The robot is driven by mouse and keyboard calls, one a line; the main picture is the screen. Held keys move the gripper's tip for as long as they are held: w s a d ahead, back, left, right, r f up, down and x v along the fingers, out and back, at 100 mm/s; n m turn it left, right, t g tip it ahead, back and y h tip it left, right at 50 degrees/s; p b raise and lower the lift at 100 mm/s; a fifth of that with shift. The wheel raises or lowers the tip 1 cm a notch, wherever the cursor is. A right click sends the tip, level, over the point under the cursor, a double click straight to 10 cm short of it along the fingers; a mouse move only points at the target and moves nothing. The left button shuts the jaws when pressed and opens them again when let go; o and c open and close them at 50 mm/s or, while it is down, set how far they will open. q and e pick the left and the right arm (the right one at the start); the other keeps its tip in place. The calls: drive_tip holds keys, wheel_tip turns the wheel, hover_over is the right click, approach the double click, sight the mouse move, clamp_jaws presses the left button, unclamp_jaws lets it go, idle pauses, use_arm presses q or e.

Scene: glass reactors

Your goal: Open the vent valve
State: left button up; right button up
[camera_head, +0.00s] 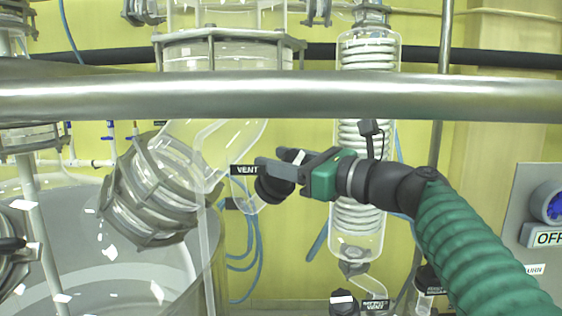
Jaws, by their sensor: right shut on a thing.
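The vent valve has a dark round knob (272,187) beside a black label reading VENT (246,170), on a clear glass pipe. My right gripper (278,168) comes in from the right on a green sleeved arm. Its fingers are at the knob and shut on it. The fingers cover part of the knob, so its exact turn cannot be told. My left gripper is not in view.
A steel rail (200,98) crosses the whole view in front of the glassware. A glass condenser coil (358,215) stands behind my right gripper. A clamped glass flange (150,190) is at left. A grey panel with an OFF label (549,238) is at far right.

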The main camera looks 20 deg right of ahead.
drive_tip(key=n+g+y+p, duration=0.1)
drive_tip(key=n+g+p, duration=0.1)
drive_tip(key=n+p, duration=0.1)
drive_tip(key=s+n+g+y+p, duration=0.1)
drive_tip(key=n+g+p, duration=0.2)
drive_tip(key=n+p, duration=0.1)
drive_tip(key=a+n+g+y+p, duration=0.1)
drive_tip(key=n+g+p, duration=0.2)
drive_tip(key=n+p, duration=0.1)
drive_tip(key=shift+s+y, duration=0.15)
drive_tip(key=shift+y, duration=0.15)
drive_tip(key=shift+s+f+n+g+p, duration=0.15)
drive_tip(key=shift+f+n+g+p, duration=0.15)
drive_tip(key=shift+n+g+p, duration=0.8)
drive_tip(key=o, duration=1.4)
drive_tip(key=shift+d+f, duration=0.1)
drive_tip(key=shift+c, duration=0.2)
